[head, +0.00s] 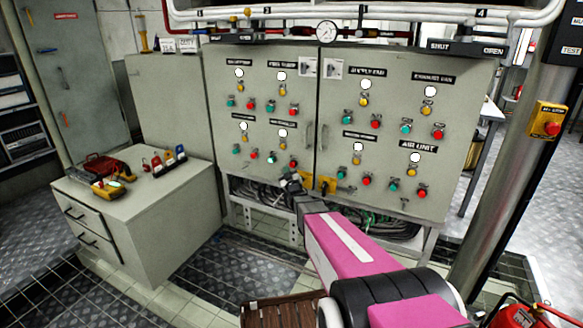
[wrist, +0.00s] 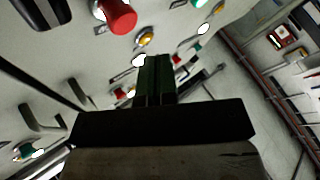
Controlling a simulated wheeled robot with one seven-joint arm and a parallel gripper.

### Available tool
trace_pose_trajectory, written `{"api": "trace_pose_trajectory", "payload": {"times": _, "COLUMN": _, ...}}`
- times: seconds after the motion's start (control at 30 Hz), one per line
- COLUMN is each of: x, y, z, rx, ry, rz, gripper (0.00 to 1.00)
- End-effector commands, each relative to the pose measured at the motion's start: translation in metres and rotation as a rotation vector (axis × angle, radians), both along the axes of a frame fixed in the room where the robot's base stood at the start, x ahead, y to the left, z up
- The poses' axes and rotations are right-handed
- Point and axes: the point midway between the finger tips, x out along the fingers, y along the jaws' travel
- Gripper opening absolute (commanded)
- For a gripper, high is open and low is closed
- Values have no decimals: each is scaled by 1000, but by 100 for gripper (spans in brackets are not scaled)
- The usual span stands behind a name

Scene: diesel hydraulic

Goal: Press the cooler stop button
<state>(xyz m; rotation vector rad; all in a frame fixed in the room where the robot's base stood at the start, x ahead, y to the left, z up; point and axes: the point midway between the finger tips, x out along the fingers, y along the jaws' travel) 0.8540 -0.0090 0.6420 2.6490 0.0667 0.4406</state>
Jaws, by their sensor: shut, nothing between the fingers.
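A grey control cabinet (head: 300,138) carries several groups of green, yellow and red buttons with white lamps and dark labels. The label of the lower group right of centre on the left door (head: 283,123) is too small to read surely, but may say cooler. That group has a green button (head: 272,157), a yellow one (head: 283,146) and a red one (head: 293,162). My gripper (head: 291,180) is just below this group. In the wrist view my gripper (wrist: 158,62) is shut and empty, pointing along the panel. A large red button (wrist: 117,16) is close to its upper left, apart from the fingertips.
Door handles (head: 310,135) stick out near the cabinet's middle seam. Cables (head: 262,192) hang under the doors. A low grey cupboard (head: 140,215) with tools on top stands left. A yellow box with a red button (head: 547,121) is on the right post.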

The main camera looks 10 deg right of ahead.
Motion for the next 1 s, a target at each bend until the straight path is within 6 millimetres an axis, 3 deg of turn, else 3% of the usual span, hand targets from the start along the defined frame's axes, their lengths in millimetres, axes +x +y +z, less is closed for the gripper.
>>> {"api": "trace_pose_trajectory", "payload": {"times": 0.27, "x": 15, "y": -10, "z": 0, "rx": 0, "ry": 0, "rz": 1, "gripper": 0}}
{"api": "trace_pose_trajectory", "payload": {"times": 1.0, "x": 16, "y": -11, "z": 0, "rx": 0, "ry": 0, "rz": 1, "gripper": 0}}
